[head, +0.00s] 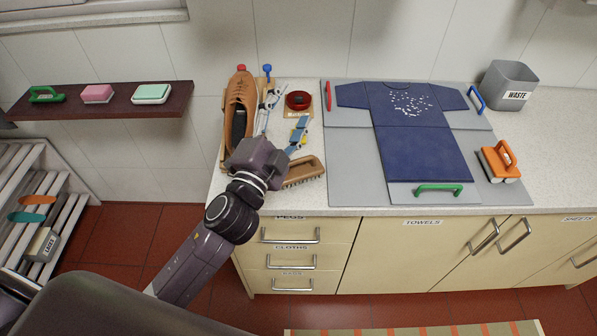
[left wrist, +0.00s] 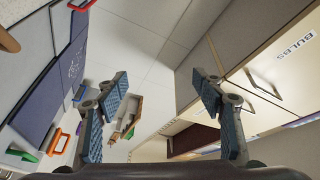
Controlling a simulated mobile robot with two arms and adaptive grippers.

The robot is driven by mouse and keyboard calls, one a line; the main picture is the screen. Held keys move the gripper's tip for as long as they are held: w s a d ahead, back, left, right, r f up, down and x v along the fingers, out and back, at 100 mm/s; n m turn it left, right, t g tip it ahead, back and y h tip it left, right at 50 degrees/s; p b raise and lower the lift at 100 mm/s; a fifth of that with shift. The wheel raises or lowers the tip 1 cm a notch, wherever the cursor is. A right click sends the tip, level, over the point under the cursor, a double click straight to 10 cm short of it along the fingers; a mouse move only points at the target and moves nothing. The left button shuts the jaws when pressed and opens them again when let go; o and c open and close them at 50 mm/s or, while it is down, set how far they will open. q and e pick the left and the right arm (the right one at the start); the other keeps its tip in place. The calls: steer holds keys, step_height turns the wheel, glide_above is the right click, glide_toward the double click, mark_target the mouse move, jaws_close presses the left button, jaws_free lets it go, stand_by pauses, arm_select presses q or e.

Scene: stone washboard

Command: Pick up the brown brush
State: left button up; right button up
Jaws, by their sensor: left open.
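The brown brush (head: 304,172) lies on the counter near its front left edge, bristles facing the front. My left wrist hides part of its left end in the head view. My left gripper (head: 298,135) is above the counter, behind the brush and apart from it, and holds nothing. In the left wrist view its two blue-padded fingers (left wrist: 160,92) are spread wide. I cannot make out the brush in that view. My right gripper is not in view.
A brown shoe (head: 238,112) and a round red tin (head: 298,100) stand near my left gripper. A grey folding board (head: 350,165) bears a blue shirt (head: 420,150). An orange-handled brush (head: 498,163) and a grey waste bin (head: 508,85) are at the right.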

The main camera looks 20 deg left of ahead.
arm_select(q)
steer(key=s+d+r+m+g+h, duration=0.1)
steer(key=d+r+m+g+h, duration=0.1)
steer(key=d+r+m+h, duration=0.35)
steer(key=d+r+m+g+h, duration=0.1)
steer(key=d+r+m+h, duration=0.1)
steer(key=d+m+h, duration=0.75)
steer(key=s+d+f+m+g, duration=0.2)
steer(key=d+f+m+g, duration=0.15)
steer(key=m+g, duration=0.5)
steer(key=m+g+y, duration=0.5)
steer(key=m+y, duration=0.5)
steer(key=y, duration=0.3)
glide_above(297, 169)
steer(key=s+a, duration=0.2)
steer(key=shift+n, duration=0.25)
step_height(297, 169, down, 18)
steer(key=shift+f, duration=0.25)
steer(key=shift+a+f+y, duration=0.15)
steer(key=shift+a+y, duration=0.05)
steer(key=shift+y, duration=0.1)
steer(key=shift+p+x, duration=0.5)
steer(key=shift+x, duration=0.4)
steer(key=p+x, duration=0.2)
steer(key=x, duration=0.1)
steer(key=p+x, duration=0.1)
steer(key=x, duration=0.1)
steer(key=shift+d, duration=0.3)
steer(key=shift+w+f, duration=0.1)
steer(key=shift+f, duration=0.2)
